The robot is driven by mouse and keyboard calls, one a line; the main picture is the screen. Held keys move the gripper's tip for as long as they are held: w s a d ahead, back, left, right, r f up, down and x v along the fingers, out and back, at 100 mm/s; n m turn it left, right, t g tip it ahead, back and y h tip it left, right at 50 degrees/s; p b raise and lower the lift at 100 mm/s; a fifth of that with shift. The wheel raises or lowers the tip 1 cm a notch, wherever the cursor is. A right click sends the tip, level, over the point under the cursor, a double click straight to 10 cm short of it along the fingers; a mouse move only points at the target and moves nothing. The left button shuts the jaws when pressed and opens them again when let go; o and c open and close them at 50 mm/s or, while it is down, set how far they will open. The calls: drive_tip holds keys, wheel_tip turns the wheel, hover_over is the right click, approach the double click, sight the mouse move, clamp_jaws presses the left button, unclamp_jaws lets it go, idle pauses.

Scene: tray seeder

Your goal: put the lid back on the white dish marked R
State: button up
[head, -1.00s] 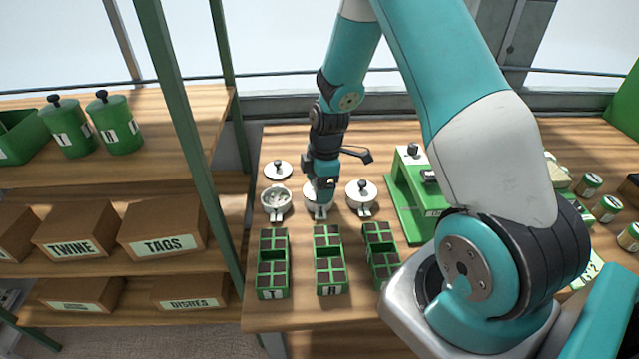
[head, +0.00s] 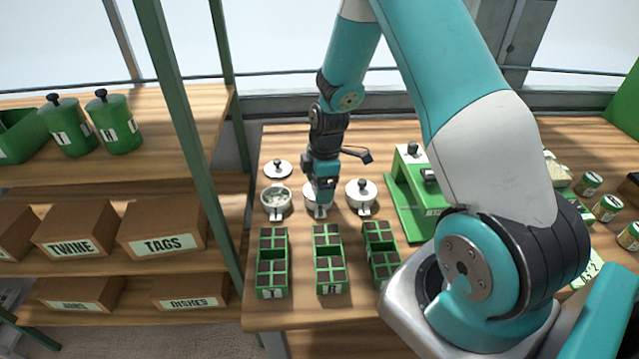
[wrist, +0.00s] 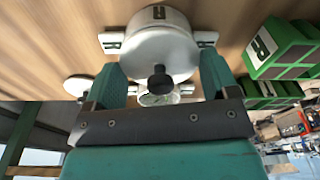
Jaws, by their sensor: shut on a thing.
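Three white dishes stand in a row on the bench. My gripper (head: 319,203) is down over the middle dish (head: 317,213). In the wrist view my gripper (wrist: 162,82) has its fingers on both sides of a white lid (wrist: 150,60) with a black knob, shut on it.
Green planting trays (head: 273,265) line the front of the dishes. A green device (head: 415,213) stands to the right, with several cans (head: 607,208) beyond. A shelf (head: 165,195) with boxes is at left.

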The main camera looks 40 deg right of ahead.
idle(0.4)
drive_tip(key=o, duration=0.8)
drive_tip(key=shift+r+p, duration=2.7)
drive_tip(key=shift+r, duration=0.85)
drive_tip(key=shift+c, duration=0.6)
clamp_jaws()
